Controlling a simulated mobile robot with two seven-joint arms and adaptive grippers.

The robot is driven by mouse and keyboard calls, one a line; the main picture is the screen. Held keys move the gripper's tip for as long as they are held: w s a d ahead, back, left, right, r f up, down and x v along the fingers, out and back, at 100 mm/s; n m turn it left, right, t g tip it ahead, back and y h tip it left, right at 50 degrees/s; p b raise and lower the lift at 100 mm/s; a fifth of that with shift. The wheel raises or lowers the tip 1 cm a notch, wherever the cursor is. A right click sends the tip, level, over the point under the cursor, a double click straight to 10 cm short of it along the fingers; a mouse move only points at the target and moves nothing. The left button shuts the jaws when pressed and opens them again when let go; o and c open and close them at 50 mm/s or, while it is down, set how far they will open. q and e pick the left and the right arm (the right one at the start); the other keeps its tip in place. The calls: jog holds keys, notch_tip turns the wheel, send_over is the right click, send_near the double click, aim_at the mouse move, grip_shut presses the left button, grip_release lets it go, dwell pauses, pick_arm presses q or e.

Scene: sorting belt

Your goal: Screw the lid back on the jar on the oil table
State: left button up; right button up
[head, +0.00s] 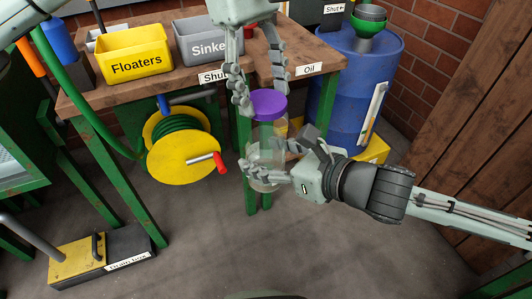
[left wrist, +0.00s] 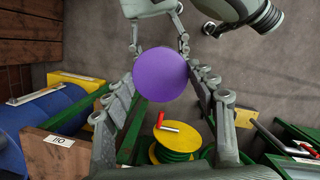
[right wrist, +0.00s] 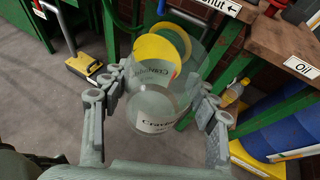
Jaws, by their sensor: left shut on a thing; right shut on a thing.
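The clear jar (head: 264,150) is held upright in the air in front of the oil table (head: 292,50). My right gripper (head: 278,163) comes from the right and is shut around its lower part. The right wrist view shows the see-through jar (right wrist: 160,105) with a partly readable label between the fingers. The purple lid (head: 269,103) is at the top of the jar, gripped by my left gripper (head: 262,106) from above. In the left wrist view the round lid (left wrist: 160,74) lies between the fingers. I cannot tell whether it is seated on the rim.
A yellow Floaters bin (head: 135,65) and a grey Sinkers bin (head: 205,48) stand on the table. A yellow hose reel (head: 165,165) hangs below it. A blue drum (head: 350,75) stands to the right. The floor around the jar is clear.

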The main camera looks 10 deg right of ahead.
aim_at(260, 98)
pick_arm(q)
jog(key=shift+f, duration=0.1)
jog(key=shift+f, duration=1.95)
jog(key=shift+f, duration=0.9)
jog(key=shift+f, duration=0.55)
